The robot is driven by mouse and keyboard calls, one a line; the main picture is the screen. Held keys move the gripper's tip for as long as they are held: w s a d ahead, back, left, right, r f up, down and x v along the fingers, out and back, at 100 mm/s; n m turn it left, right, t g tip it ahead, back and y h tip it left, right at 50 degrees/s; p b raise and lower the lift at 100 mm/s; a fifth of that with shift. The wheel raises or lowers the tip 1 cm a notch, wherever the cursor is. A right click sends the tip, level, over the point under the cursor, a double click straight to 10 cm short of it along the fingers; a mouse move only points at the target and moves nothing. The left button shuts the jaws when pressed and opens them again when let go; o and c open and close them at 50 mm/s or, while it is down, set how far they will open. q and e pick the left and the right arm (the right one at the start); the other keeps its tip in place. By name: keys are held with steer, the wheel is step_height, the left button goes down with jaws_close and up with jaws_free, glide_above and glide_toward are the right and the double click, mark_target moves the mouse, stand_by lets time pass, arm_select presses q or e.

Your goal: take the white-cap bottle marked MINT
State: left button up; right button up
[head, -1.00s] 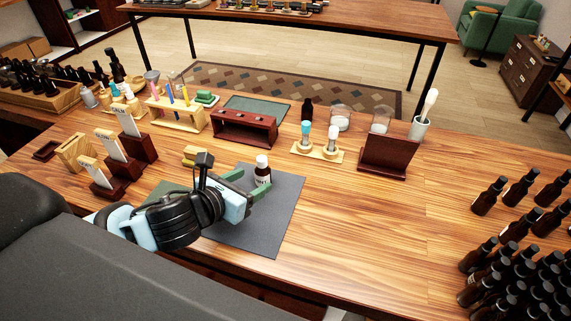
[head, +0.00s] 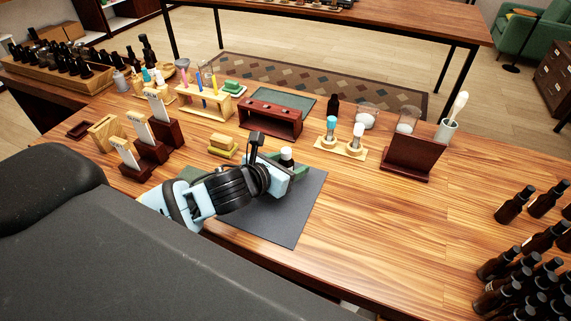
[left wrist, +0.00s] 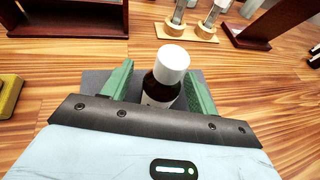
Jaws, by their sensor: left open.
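The white-cap bottle (head: 286,157) stands upright on the dark grey mat (head: 300,213). In the left wrist view the dark brown bottle (left wrist: 163,88) shows its round white cap and a piece of a pale label; the label's writing cannot be read now. My left gripper (head: 290,164) is open, with its green fingers on either side of the bottle. In the left wrist view the left gripper (left wrist: 160,92) has the bottle between its fingers, nearer the right one. The bottle's lower part is hidden by the gripper. My right gripper is not in view.
A dark red rack (head: 270,118) stands behind the mat. A wooden holder with two droppers (head: 342,147) and a dark red stand (head: 410,160) are to the right. Yellow blocks (head: 222,146) lie to the left. Many dark bottles (head: 530,250) crowd the right edge. The table's right middle is clear.

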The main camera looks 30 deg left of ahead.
arm_select(q)
steer(key=shift+w+d+f, duration=0.1)
steer(key=shift+w+f, duration=0.15)
steer(key=shift+w, duration=0.3)
steer(key=c, duration=1.1)
